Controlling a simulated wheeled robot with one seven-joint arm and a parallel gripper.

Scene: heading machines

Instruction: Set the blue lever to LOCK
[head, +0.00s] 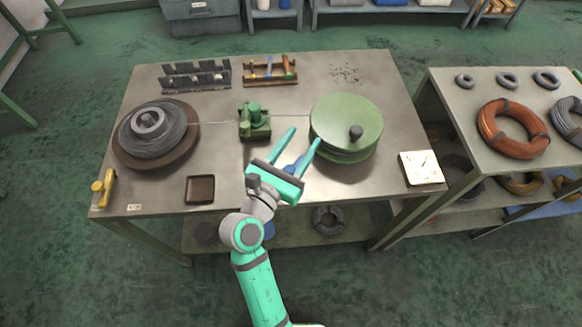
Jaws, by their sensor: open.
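My gripper (306,136) is open, its two teal fingers spread above the metal table at the left edge of the green drum (345,120). A small blue part (294,166), which looks like the blue lever, shows between the fingers near the palm. My gripper hides much of it, and I cannot tell whether a finger touches it. Its setting and any LOCK marking cannot be read. A black knob (355,132) stands on the drum's top.
A wire coil (155,128) sits on a brown disc at left, its wire running through a green device (254,121) to the drum. A brown tray (200,189) and white panel (421,167) lie near the front. A side table (485,90) with coils stands right.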

